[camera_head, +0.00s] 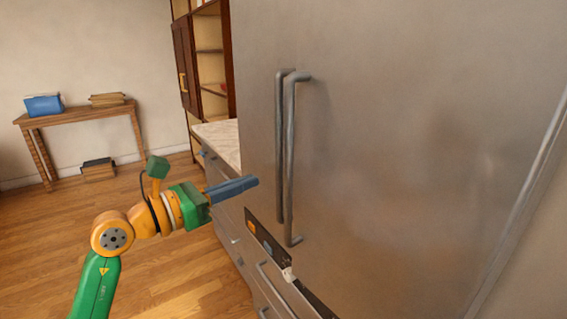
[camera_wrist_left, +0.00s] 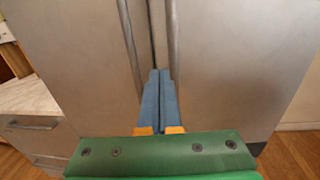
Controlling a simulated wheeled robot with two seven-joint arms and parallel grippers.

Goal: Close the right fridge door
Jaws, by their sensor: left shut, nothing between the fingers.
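The right fridge door (camera_head: 410,170) is a large brushed-steel panel filling the right of the head view, with a long vertical handle (camera_head: 291,160). It also shows in the left wrist view (camera_wrist_left: 230,70). The left fridge door (camera_head: 257,90) is beside it with a parallel handle (camera_head: 280,150). The doors look nearly flush; a narrow strip shows between the handles in the wrist view, and I cannot tell whether the right door is slightly ajar. My left gripper (camera_head: 254,182) is shut and empty, its blue fingers pointing toward the handles. Whether they touch is unclear. My right gripper is not in view.
A pale counter (camera_head: 218,138) with drawers adjoins the fridge at left. A dark control panel (camera_head: 265,240) shows low beneath the doors. A wooden shelf unit (camera_head: 208,65) and a side table (camera_head: 75,115) stand farther back.

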